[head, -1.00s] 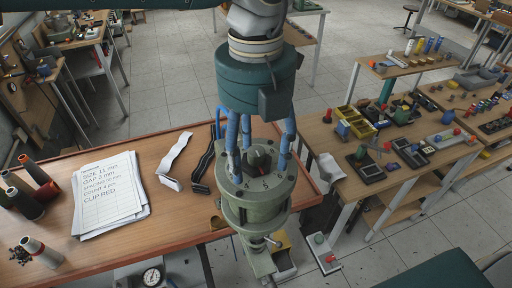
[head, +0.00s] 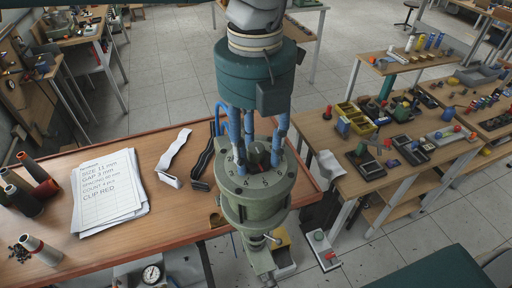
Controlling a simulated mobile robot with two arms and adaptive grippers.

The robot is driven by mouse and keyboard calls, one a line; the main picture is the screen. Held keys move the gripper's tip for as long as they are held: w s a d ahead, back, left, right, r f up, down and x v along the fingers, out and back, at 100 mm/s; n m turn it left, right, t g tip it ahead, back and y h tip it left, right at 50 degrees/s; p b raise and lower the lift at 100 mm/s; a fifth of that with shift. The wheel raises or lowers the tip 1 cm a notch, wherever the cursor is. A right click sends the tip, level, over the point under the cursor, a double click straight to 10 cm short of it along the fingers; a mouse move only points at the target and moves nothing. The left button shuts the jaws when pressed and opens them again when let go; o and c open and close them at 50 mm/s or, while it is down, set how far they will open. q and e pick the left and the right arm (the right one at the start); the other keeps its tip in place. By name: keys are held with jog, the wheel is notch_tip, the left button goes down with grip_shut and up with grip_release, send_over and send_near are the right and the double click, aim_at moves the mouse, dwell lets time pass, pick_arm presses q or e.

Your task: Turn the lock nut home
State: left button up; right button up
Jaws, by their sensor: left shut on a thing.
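My left gripper (head: 258,160) comes down from the top, a teal body with blue fingers. It is shut around the dark part with a red mark at the centre of the numbered dial, which I take for the lock nut (head: 262,158). The fingers and gripper body partly hide it, so I cannot tell how it is seated. The green round fixture (head: 257,210) stands upright below, with numbers on its top face and a small lever at its front. My right gripper is not in view.
A wooden bench (head: 150,225) on the left holds printed sheets (head: 108,195), dark cones (head: 40,180) and two strap-like pieces (head: 173,158). A parts table (head: 335,185) stands to the right. Grey floor (head: 440,220) is clear at lower right.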

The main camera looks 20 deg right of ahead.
pick_arm(q)
jog(key=m+b, duration=0.2)
jog(key=shift+s+f+m, duration=0.15)
jog(key=shift+f+m, duration=0.15)
jog(key=m+b, duration=0.1)
jog(key=m, duration=0.1)
jog(key=shift+m, duration=0.4)
jog(key=m, duration=0.2)
jog(key=shift+a+r+m+b, duration=0.1)
jog(key=shift+m+b, duration=0.2)
jog(key=shift+b, duration=0.1)
jog(key=shift+m, duration=1.8)
jog(key=shift+r, duration=0.1)
